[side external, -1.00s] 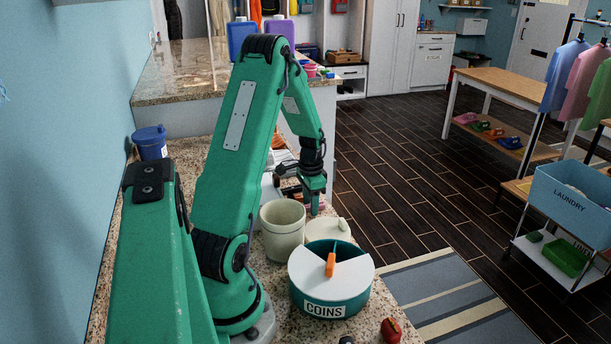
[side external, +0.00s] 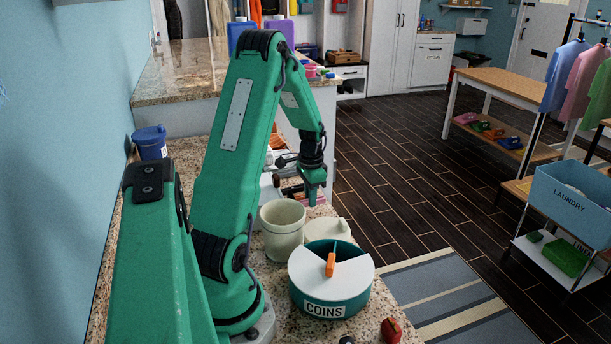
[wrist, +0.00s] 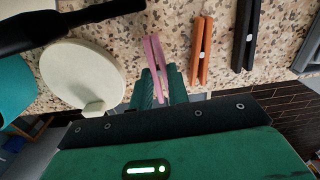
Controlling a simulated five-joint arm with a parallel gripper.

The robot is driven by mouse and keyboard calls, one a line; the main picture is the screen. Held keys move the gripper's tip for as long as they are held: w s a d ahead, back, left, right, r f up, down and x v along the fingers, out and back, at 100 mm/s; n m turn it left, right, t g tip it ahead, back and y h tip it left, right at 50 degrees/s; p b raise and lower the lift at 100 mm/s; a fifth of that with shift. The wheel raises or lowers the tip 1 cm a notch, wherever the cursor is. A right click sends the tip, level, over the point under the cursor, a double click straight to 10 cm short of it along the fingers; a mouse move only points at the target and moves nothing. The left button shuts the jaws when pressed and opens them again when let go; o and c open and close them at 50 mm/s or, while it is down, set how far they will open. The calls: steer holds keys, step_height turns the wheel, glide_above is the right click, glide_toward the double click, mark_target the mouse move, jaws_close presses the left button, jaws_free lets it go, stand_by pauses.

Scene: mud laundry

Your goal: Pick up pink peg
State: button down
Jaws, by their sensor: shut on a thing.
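The pink peg (wrist: 155,62) is in the wrist view at the middle, a slim clothes-peg shape pointing away from me. My gripper (wrist: 160,84) is shut on it, with green fingers showing around its near part. In the side view my gripper (side external: 313,198) hangs above the counter behind the round cream lid. The peg cannot be made out clearly there.
An orange-brown peg (wrist: 201,50) and a black peg (wrist: 246,38) lie to the right. The cream lid (wrist: 82,76) is at the left. A cream pot (side external: 283,230) and a teal COINS container (side external: 330,292) stand nearby on the speckled counter.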

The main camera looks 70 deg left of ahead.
steer(key=shift+w+d+r, duration=0.1)
steer(key=shift+d+r, duration=0.05)
steer(key=shift+r, duration=0.5)
steer(key=shift+w+d+r, duration=0.1)
steer(key=shift+d+r, duration=0.05)
steer(key=shift+r, duration=0.45)
steer(key=w+d+r, duration=0.3)
steer(key=d+r, duration=0.3)
steer(key=d, duration=0.4)
steer(key=shift+w+d+r, duration=0.2)
steer(key=shift+d+r, duration=0.05)
